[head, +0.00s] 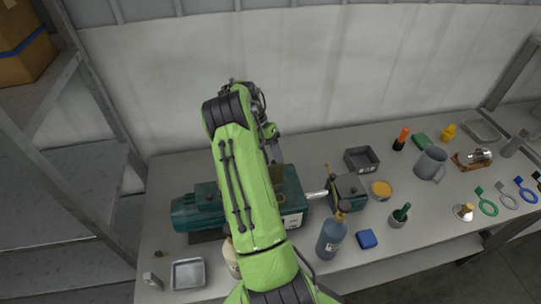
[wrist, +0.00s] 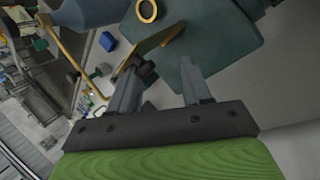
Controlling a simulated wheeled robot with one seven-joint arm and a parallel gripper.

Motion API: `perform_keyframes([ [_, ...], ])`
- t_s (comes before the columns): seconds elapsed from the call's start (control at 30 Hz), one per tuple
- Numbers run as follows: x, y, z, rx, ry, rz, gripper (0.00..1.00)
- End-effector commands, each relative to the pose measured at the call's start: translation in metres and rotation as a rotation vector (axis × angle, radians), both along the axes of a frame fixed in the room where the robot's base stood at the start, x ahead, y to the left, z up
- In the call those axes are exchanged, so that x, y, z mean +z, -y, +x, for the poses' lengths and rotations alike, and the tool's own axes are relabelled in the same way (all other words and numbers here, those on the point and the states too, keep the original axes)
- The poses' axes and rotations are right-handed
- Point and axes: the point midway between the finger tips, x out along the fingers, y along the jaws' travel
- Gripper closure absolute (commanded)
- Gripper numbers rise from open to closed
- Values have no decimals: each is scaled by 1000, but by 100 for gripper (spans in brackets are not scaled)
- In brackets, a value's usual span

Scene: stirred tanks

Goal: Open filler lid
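In the head view a teal motor-like machine (head: 188,214) lies on the bench, partly hidden by my green arm, joined by a shaft to a smaller teal box (head: 347,193). In the wrist view a teal housing (wrist: 225,45) fills the upper right. A thin yellow flap (wrist: 152,47) stands tilted at its edge, possibly the filler lid. A yellow ring (wrist: 147,10) shows above it. My gripper (wrist: 160,78) has its two fingers apart, with nothing clearly between them. The left finger is close to the flap; I cannot tell whether they touch. In the head view my arm hides most of the gripper.
A blue bottle (head: 331,236) and blue block (head: 367,239) stand at the front. A grey tray (head: 362,160), yellow dish (head: 381,190), grey jug (head: 430,163) and several tools lie to the right. Another tray (head: 188,274) is at front left. The wall stands close behind.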

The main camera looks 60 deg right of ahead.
Motion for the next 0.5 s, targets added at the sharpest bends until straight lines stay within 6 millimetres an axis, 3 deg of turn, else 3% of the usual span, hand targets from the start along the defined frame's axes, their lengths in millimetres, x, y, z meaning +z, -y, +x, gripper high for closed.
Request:
perform_keyframes([
  [0.17, 16, 2, 10, 0, 1, -1, 52],
  [0.5, 82, 10, 45, 2, 3, -3, 52],
])
